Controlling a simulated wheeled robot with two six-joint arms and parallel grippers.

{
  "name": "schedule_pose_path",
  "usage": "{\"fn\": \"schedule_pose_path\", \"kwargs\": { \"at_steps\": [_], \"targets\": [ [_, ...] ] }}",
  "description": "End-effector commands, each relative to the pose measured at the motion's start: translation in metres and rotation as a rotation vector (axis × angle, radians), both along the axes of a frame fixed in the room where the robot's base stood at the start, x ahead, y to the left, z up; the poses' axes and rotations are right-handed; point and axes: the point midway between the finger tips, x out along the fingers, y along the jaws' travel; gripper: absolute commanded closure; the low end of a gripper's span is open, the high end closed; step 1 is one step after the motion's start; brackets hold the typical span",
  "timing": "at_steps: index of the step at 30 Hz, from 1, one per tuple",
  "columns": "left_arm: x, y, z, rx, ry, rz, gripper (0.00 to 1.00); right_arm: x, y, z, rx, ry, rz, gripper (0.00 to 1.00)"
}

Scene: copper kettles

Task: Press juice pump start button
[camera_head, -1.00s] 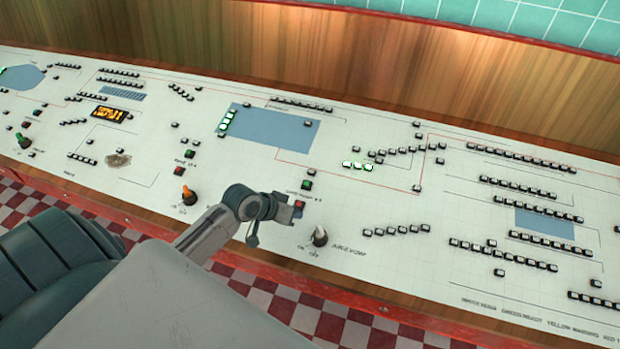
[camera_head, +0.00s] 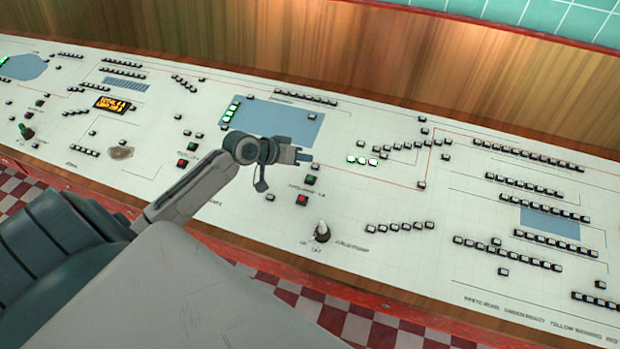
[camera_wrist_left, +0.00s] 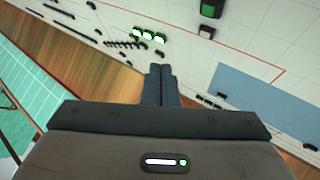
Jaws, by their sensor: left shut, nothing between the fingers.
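A white control panel (camera_head: 400,270) carries many small buttons. A green button (camera_head: 310,180) sits above a red button (camera_head: 302,199) near its middle, with small print between them that I cannot read surely. A knob (camera_head: 321,232) stands below them. My left gripper (camera_head: 303,157) is shut and empty, above the panel just beyond the green button. In the left wrist view, its closed fingers (camera_wrist_left: 160,70) point at the panel, and the green button (camera_wrist_left: 212,8) shows at the top edge. I cannot tell the gripper's height above the panel. My right gripper is not in view.
Lit green-white buttons (camera_head: 361,160) lie right of my left gripper, and a blue panel area (camera_head: 285,122) lies behind it. Another green and red button pair (camera_head: 187,154) lies to the left. A wooden back wall (camera_head: 330,55) bounds the panel.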

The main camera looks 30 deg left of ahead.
Motion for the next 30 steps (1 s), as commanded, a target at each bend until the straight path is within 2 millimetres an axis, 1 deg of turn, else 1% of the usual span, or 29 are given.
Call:
{"fn": "schedule_pose_path", "kwargs": {
  "at_steps": [8,15,21,30],
  "targets": [
    [0.005,0.001,-0.032,0.000,0.000,0.000,1.00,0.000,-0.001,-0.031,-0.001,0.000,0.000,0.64],
    [0.012,0.003,-0.066,0.000,0.000,0.002,1.00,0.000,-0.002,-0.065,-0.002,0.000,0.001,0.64],
    [0.016,0.004,-0.082,0.001,0.000,-0.001,1.00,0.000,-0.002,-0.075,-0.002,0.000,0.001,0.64],
    [0.016,0.004,-0.083,0.001,0.000,-0.001,1.00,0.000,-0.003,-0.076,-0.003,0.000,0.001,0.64]
  ]
}}
